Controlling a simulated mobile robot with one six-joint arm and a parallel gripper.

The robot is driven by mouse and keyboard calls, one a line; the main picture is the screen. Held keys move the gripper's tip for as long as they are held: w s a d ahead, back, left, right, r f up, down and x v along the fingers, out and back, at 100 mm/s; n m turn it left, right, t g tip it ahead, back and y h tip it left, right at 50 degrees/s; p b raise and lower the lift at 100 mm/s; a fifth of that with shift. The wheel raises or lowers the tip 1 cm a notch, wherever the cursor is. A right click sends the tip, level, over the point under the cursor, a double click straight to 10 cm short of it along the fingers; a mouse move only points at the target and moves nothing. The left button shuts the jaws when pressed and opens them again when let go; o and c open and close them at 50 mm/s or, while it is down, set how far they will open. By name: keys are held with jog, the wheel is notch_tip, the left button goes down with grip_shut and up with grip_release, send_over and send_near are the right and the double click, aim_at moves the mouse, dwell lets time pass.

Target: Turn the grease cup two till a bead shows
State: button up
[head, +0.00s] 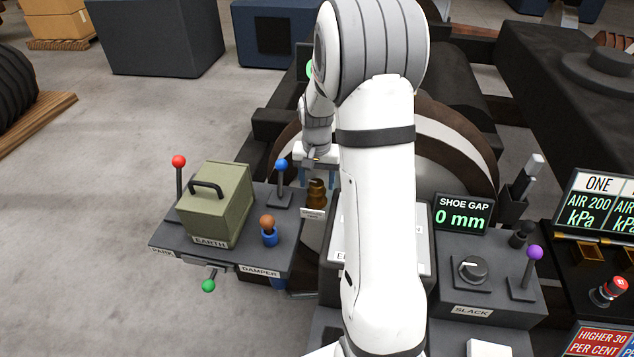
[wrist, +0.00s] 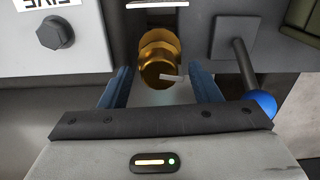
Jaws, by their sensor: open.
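A brass, knob-like cup (head: 316,194) stands just below my gripper in the head view, with a small white label (head: 312,213) by it that I cannot read. In the wrist view the brass cup (wrist: 160,58) lies ahead, between the lines of my two blue fingers, with a small pale tab (wrist: 172,78) at its near side. My gripper (wrist: 160,84) is open, with a finger to each side and a visible gap to the cup. My gripper (head: 317,174) also shows in the head view, partly hidden by my arm. No bead is visible on the cup.
A blue-knobbed lever (head: 281,168) stands close left of the cup; its ball (wrist: 260,103) is near my right finger in the wrist view. A green EARTH box (head: 215,203), a red-knobbed lever (head: 179,164) and a SHOE GAP display (head: 462,214) reading 0 mm stand around.

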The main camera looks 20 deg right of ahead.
jog(key=shift+f, duration=0.4)
jog(key=shift+c, duration=0.5)
